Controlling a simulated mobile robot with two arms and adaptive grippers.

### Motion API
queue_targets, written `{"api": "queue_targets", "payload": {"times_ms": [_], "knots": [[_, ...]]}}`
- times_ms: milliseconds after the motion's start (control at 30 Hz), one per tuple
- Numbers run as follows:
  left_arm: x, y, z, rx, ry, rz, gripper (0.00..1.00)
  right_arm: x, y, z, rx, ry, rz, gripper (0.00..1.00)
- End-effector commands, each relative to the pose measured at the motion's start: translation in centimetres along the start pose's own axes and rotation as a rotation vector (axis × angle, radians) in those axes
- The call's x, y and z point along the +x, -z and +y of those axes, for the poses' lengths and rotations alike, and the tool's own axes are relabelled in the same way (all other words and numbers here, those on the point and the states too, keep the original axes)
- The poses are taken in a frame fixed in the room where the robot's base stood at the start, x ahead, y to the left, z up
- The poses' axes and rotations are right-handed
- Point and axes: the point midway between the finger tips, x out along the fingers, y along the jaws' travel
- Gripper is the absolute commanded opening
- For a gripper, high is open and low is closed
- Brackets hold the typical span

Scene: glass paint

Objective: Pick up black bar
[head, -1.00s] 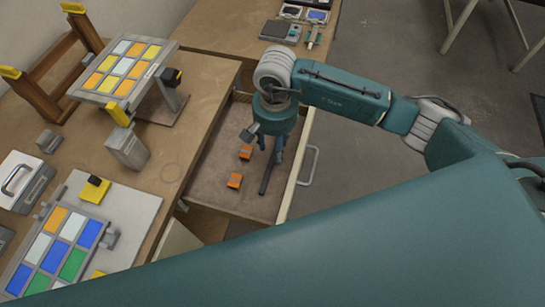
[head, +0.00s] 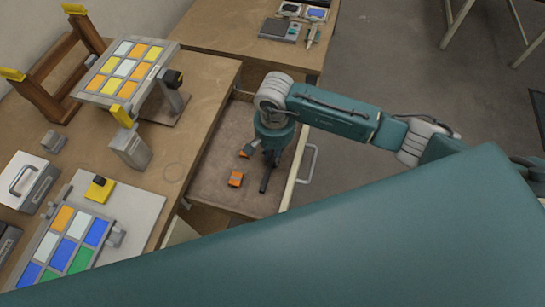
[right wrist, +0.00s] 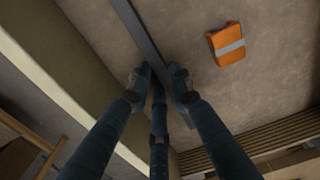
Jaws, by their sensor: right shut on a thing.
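The black bar (head: 265,181) is in the open drawer (head: 212,180), below my right gripper. My right gripper (head: 271,157) points down into the drawer, and its fingers are close together at the bar. In the right wrist view, the bar (right wrist: 135,24) runs slantwise between the fingertips of my right gripper (right wrist: 160,78), which are shut on it. The bar looks low, at or near the drawer floor; I cannot tell if it touches. The gripper hides part of the bar in the head view. My left gripper is not in view.
An orange block (head: 236,179) with a grey band lies in the drawer left of the bar, and a second one (head: 247,152) is close to my gripper. The drawer's front wall and handle (head: 311,163) are on the right. Colored glass panels (head: 125,67) stand on the bench.

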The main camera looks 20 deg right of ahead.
Motion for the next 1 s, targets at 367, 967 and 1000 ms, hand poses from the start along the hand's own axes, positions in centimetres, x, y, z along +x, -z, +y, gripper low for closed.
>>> {"api": "queue_targets", "payload": {"times_ms": [367, 967, 1000], "knots": [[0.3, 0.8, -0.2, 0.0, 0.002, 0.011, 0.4, -0.9, 0.1, -0.1, 0.001, 0.004, 0.003, 0.0], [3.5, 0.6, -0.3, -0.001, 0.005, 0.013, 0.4, -13.8, 0.2, -0.1, -0.002, 0.006, 0.006, 0.0], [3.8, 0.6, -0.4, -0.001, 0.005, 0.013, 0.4, -14.7, 0.1, -0.1, -0.001, 0.005, 0.007, 0.0]]}}
